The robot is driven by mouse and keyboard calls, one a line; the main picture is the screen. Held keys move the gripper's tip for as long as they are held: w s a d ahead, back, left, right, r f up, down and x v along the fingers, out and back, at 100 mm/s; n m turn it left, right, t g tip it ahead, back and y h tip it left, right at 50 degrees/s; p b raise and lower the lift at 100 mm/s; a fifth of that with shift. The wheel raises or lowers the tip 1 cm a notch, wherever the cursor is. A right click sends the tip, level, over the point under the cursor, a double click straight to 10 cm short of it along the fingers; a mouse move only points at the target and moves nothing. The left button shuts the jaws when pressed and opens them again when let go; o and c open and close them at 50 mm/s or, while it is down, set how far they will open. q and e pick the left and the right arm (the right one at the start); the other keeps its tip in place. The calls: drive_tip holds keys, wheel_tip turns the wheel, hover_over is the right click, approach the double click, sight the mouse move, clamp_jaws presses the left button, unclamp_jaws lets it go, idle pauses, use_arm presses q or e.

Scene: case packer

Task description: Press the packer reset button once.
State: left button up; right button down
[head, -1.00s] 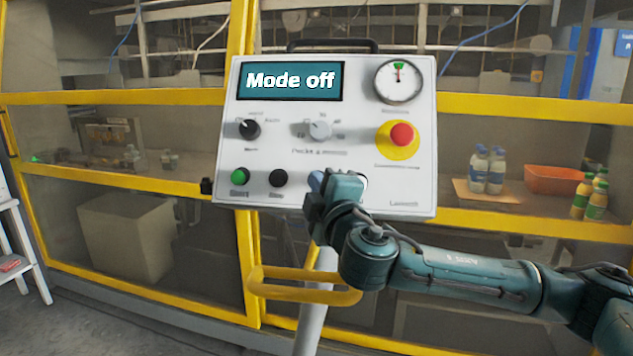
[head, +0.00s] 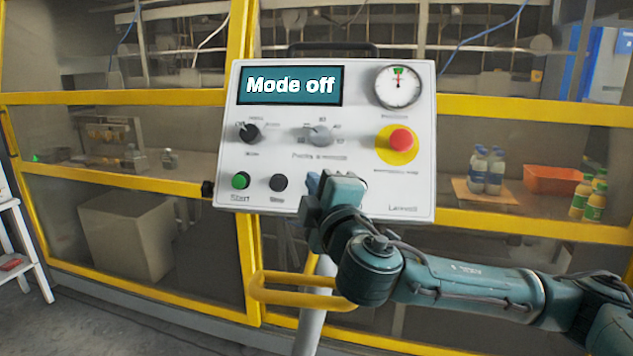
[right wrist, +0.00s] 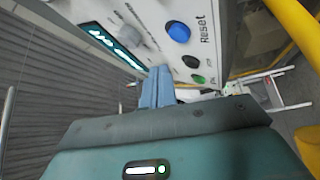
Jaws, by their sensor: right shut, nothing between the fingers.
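The white control panel (head: 300,139) faces me, and its screen (head: 290,86) reads "Mode off". In the right wrist view, the round blue button (right wrist: 178,32) labelled "Reset" is uncovered; in the head view my right gripper hides it. My right gripper (head: 318,184) is shut and empty in front of the panel's lower edge. Its light-blue fingertips (right wrist: 157,84) appear below and left of the blue button in the wrist view, apart from it in the picture. The depth gap to the panel is hard to judge. My left gripper is not in view.
A green Start button (head: 240,180) and a black button (head: 278,182) sit left of my gripper. Two knobs, a gauge (head: 398,86) and a red emergency stop (head: 400,140) are above. A yellow rail (head: 300,290) lies below the panel. Bottles and an orange tray (head: 556,180) stand behind.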

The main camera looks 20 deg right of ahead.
drive_tip(key=shift+s+a+r+p, duration=0.15)
drive_tip(key=shift+s+a+r, duration=0.15)
drive_tip(key=shift+s, duration=0.15)
drive_tip(key=shift+s+a+r+p, duration=0.15)
drive_tip(key=shift+s+r, duration=0.1)
drive_tip(key=shift+s, duration=0.2)
